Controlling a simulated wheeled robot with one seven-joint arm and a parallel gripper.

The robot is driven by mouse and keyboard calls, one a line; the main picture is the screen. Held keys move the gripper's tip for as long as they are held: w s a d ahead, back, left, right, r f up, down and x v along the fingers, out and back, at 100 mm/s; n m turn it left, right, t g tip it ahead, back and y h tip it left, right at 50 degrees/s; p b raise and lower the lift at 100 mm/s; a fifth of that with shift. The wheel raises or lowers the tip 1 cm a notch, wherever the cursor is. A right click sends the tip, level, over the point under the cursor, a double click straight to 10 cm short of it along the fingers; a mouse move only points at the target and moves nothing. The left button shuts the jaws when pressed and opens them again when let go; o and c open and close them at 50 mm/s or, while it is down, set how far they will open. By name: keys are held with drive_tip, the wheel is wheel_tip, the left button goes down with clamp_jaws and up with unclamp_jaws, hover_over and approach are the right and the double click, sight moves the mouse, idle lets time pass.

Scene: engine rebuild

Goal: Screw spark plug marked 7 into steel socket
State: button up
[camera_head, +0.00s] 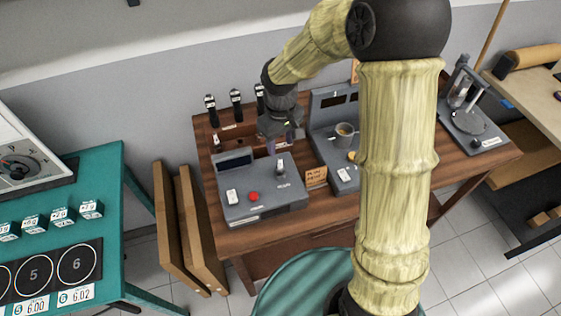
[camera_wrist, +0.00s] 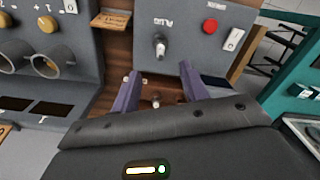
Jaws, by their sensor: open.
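My gripper (camera_head: 284,144) is above the back of the wooden table, behind the grey box with the red button. In the wrist view my gripper (camera_wrist: 158,82) has two purple fingers spread apart, with nothing held between them. A metal-and-white plug-like piece (camera_wrist: 160,46) stands upright on the grey box beside the word PLUG, beyond the fingertips; it also shows in the head view (camera_head: 280,166). A small pale-topped piece (camera_wrist: 155,101) is on the wood, seen between the fingers. No mark 7 is readable, and I cannot tell which part is the steel socket.
The grey box (camera_head: 257,203) has a red button (camera_head: 254,196) and a white switch (camera_head: 232,197). Several black-topped labelled items (camera_head: 236,103) stand behind. A teal table (camera_head: 112,175) is at left.

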sight(280, 166)
wheel_tip(280, 166, down, 11)
drive_tip(key=shift+r+p, duration=0.1)
drive_tip(key=shift+p, duration=0.75)
clamp_jaws()
drive_tip(key=m+b, duration=0.1)
drive_tip(key=m, duration=0.3)
drive_tip(key=shift+m, duration=0.4)
drive_tip(key=m, duration=0.4)
drive_tip(key=shift+a+m+b, duration=0.1)
drive_tip(key=shift+m+b, duration=0.3)
